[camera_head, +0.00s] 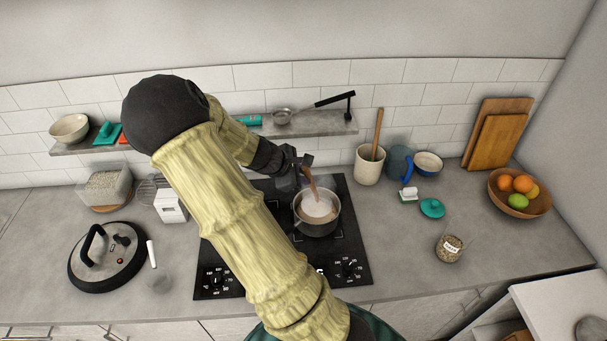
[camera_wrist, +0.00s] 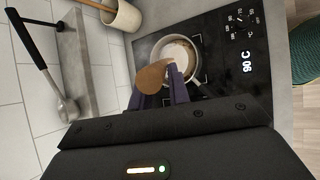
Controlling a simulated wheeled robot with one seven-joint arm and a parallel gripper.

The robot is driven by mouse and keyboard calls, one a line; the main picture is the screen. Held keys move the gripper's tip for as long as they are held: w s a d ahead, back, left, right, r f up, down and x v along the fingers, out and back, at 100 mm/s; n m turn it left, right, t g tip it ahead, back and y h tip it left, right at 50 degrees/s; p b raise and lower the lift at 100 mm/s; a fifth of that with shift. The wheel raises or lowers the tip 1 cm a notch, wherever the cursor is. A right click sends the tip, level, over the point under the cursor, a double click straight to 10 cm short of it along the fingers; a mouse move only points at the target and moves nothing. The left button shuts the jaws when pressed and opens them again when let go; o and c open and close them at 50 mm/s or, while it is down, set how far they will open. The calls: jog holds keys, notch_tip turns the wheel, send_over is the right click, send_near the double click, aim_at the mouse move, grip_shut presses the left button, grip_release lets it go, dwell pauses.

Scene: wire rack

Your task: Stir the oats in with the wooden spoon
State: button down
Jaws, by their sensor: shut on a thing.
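The wooden spoon (camera_head: 312,184) is in my gripper (camera_head: 290,160) and slants down over the pot. Its lower end meets the pale contents, and how deep it sits is hard to see. In the wrist view a broad brown part of the spoon (camera_wrist: 152,77) shows at the dark fingers (camera_wrist: 166,92), which are shut on it. The grey pot (camera_head: 318,231) stands on the black hob (camera_head: 345,262); it also shows in the wrist view (camera_wrist: 197,70). White and brownish contents (camera_head: 318,207) fill part of it. A small labelled glass jar (camera_head: 449,250) of grainy stuff stands on the right counter.
A cream crock (camera_head: 368,168) with a wooden utensil, a blue-grey jug (camera_head: 398,163) and a bowl (camera_head: 428,164) stand behind right. A shelf (camera_head: 325,123) with a ladle runs along the wall. The right front counter is mostly clear.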

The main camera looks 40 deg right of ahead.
notch_tip(320, 180, down, 10)
jog(key=b, duration=0.8)
jog(key=shift+f, duration=0.15)
